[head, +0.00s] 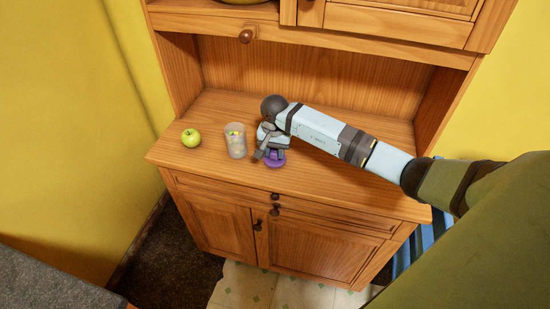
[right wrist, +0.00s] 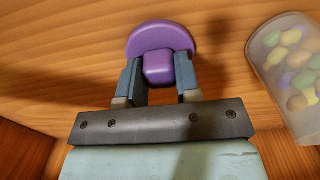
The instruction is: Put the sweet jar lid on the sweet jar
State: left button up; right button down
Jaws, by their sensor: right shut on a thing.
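The sweet jar (head: 235,141) is a clear cup of coloured sweets standing upright on the wooden counter, with its top open. It also shows at the right of the right wrist view (right wrist: 289,65). The purple sweet jar lid (head: 275,161) is in my right gripper (head: 271,154), just right of the jar. In the right wrist view my right gripper (right wrist: 160,75) is shut on the knob of the lid (right wrist: 163,38). The lid is beside the jar, apart from it. I cannot tell whether it touches the counter. My left gripper is not in view.
The cupboard's back panel and side walls close off the counter behind and at the sides. The counter's front edge is close to the lid.

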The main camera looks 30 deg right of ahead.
jog(key=shift+r, duration=0.2)
dwell(0.3)
jog(key=shift+r+p, duration=0.75)
jog(key=shift+r, duration=0.95)
jog(key=shift+a, duration=0.1)
jog(key=s+a+r+n, duration=0.7)
jog(key=s+a+r, duration=0.1)
jog(key=a+r, duration=0.35)
jog(key=w+d+m, duration=0.2)
jog(key=w+m, duration=0.4)
jog(key=w, duration=0.3)
jog(key=w+d+m, duration=0.1)
jog(key=w+m, duration=0.5)
jog(key=w, duration=0.3)
jog(key=shift+d+r+m, duration=0.3)
jog(key=shift+d+r, duration=0.1)
jog(key=shift+r, duration=0.05)
jog(key=shift+w+b, duration=0.1)
jog(key=shift+b, duration=0.2)
